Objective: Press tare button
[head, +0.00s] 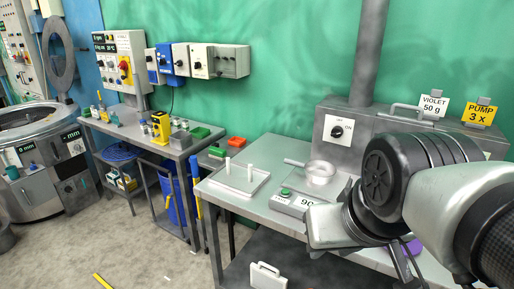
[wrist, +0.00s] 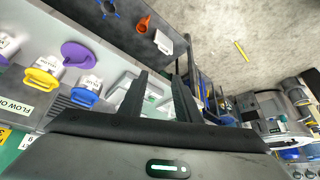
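A scale (head: 293,203) sits on the grey bench, with a green button (head: 286,191) at its left front and a display reading "90", partly hidden by my arm. A round clear dish (head: 320,173) stands behind the display. My gripper (wrist: 160,76) shows two dark fingers apart with nothing held between them. In the head view my wrist covers the scale's right part, and the fingertips cannot be made out. In the wrist view, a pale piece with a green patch (wrist: 152,98) shows between the fingers; I cannot tell whether it is the scale.
A white tray (head: 228,188) with white cylinders is left of the scale. A metal box (head: 355,137) with a dial and signs "VIOLET 50 g" and "PUMP 3 x" stands behind. Purple, yellow (wrist: 42,80) and blue lidded containers show in the wrist view. Open floor (head: 140,238) lies left.

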